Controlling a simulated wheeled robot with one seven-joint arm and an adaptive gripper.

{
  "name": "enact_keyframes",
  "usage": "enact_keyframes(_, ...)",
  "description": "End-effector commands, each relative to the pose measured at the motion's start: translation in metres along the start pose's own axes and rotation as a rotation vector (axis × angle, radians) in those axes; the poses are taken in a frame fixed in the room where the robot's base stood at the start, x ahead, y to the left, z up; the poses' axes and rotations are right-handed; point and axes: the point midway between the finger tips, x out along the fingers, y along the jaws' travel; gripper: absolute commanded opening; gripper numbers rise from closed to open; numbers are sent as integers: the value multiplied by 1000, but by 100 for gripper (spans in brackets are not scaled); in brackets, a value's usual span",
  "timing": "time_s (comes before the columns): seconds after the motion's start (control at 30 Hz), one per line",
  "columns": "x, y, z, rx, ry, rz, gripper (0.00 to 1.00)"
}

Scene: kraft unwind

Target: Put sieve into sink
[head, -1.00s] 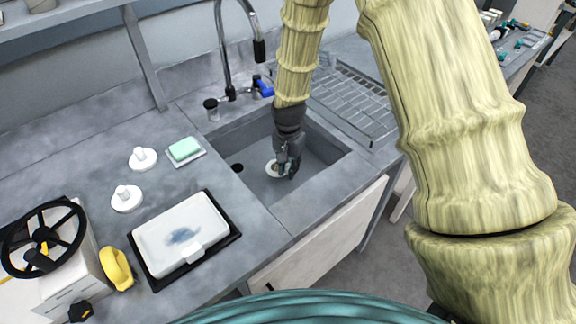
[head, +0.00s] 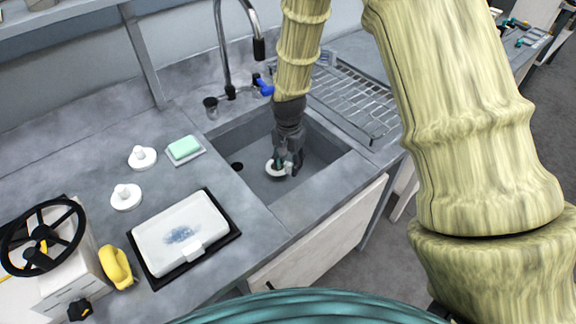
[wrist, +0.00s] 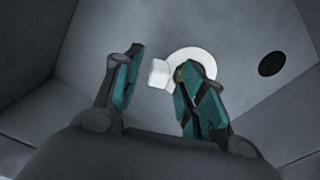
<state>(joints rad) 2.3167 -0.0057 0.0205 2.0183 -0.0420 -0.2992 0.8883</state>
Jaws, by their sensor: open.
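A white round disc with a knob, which looks like the sieve (head: 274,168), is in the grey sink (head: 330,152), on or near its floor. In the wrist view this disc (wrist: 205,57) is partly hidden behind the right finger, and its knob shows between the fingers. My gripper (head: 285,168) is inside the sink over the disc, pointing down. In the wrist view my gripper (wrist: 160,85) has its two teal-padded fingers apart, with no firm hold on the knob to be seen. The dark round drain hole (wrist: 272,64) is to the right of the disc.
Two similar white knobbed discs, one nearer (head: 126,196) and one farther (head: 142,157), lie on the counter. A green sponge on a dish (head: 184,149), a white case on a black tray (head: 180,235), the faucet (head: 222,60) and a wire drying rack (head: 355,100) surround the sink.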

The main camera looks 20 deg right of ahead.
Motion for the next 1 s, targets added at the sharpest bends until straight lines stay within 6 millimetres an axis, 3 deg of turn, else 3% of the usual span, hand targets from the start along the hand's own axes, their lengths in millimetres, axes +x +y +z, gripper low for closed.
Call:
enact_keyframes(0.6, -81, 0, -1, 0, 2, -2, 41)
enact_keyframes(1.0, -106, 0, 0, 0, 0, 0, 41)
